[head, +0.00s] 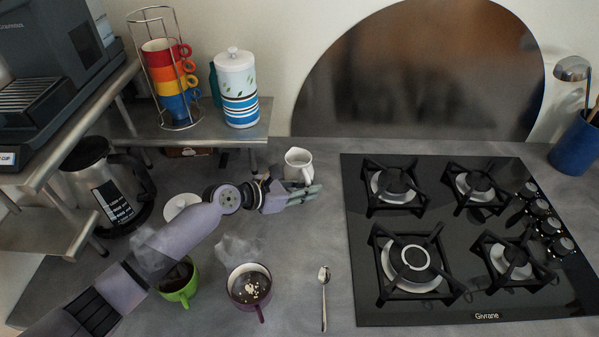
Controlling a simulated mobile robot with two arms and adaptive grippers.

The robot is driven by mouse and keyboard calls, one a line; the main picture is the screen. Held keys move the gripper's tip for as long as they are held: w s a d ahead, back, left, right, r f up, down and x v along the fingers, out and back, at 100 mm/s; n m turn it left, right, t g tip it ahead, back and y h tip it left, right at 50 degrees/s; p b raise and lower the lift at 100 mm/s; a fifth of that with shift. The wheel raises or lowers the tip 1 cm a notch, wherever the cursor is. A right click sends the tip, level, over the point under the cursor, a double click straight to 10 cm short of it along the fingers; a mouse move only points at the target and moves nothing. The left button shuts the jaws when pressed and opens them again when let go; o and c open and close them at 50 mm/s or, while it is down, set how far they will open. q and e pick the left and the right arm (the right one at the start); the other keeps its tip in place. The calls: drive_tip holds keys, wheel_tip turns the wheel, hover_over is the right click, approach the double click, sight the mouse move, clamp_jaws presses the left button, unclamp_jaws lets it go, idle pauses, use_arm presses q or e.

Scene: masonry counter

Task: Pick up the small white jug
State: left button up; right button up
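The fingers overlap the jug's lower part in the picture. I cannot tell whether they touch it or how far apart they are. My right gripper is not in view.
A black gas hob (450,240) fills the right. A green mug (178,284), a purple mug (249,285) and a spoon (324,290) are in front. A glass coffee pot (105,185) and a metal shelf (195,128) with a cup rack and canister (236,85) stand left.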

use_arm(q)
drive_tip(key=shift+w+d+f, duration=0.1)
drive_tip(key=shift+w+d, duration=0.05)
drive_tip(key=shift+d, duration=0.15)
drive_tip(key=shift+a, duration=0.1)
drive_tip(key=shift+c, duration=0.2)
clamp_jaws()
